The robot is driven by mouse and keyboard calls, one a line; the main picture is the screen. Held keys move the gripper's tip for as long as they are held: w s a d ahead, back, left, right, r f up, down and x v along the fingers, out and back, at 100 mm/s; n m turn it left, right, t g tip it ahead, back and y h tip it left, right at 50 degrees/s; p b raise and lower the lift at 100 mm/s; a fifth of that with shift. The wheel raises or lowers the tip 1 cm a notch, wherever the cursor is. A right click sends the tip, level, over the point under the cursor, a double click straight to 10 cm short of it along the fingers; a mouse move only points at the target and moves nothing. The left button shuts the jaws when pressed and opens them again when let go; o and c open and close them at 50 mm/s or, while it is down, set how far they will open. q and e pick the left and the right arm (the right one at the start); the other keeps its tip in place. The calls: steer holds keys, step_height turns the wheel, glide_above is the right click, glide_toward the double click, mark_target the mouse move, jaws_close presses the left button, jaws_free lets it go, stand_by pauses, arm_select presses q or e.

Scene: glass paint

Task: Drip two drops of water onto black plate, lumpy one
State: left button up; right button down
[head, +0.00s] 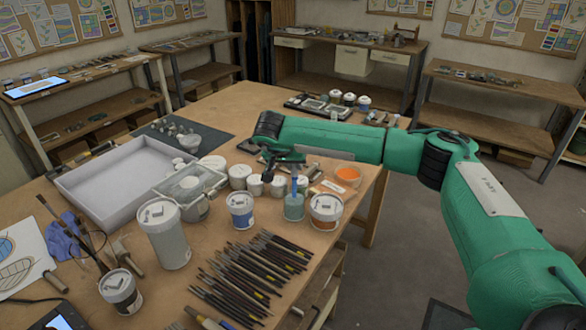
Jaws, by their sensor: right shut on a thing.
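My right arm reaches in from the right, and its dark right gripper (286,162) is over the far right part of the table. It is shut on a thin blue stick-like thing (294,184), probably a dropper, which hangs down into a greenish glass jar (293,208). Whether its tip touches liquid is hidden. I cannot make out a lumpy black plate for certain; a dark flat mat (215,139) with several small pale items lies at the back of the table. My left gripper is not in view.
White jars stand close around the glass jar, with a blue-labelled jar (240,210) to its left and a brown-labelled jar (325,213) to its right. Several brushes (255,270) lie in front. A large white tray (115,200) is at left. An orange dish (348,175) sits near the right edge.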

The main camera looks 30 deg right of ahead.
steer(key=shift+w+d+r+p, duration=0.3)
steer(key=shift+w+r, duration=0.25)
steer(key=shift+r, duration=0.35)
steer(key=shift+w+d+r+p, duration=0.3)
steer(key=shift+w+r, duration=0.25)
steer(key=shift+r, duration=0.3)
steer(key=shift+r+p, duration=1.35)
steer(key=shift+r, duration=0.95)
steer(key=shift+f, duration=0.1)
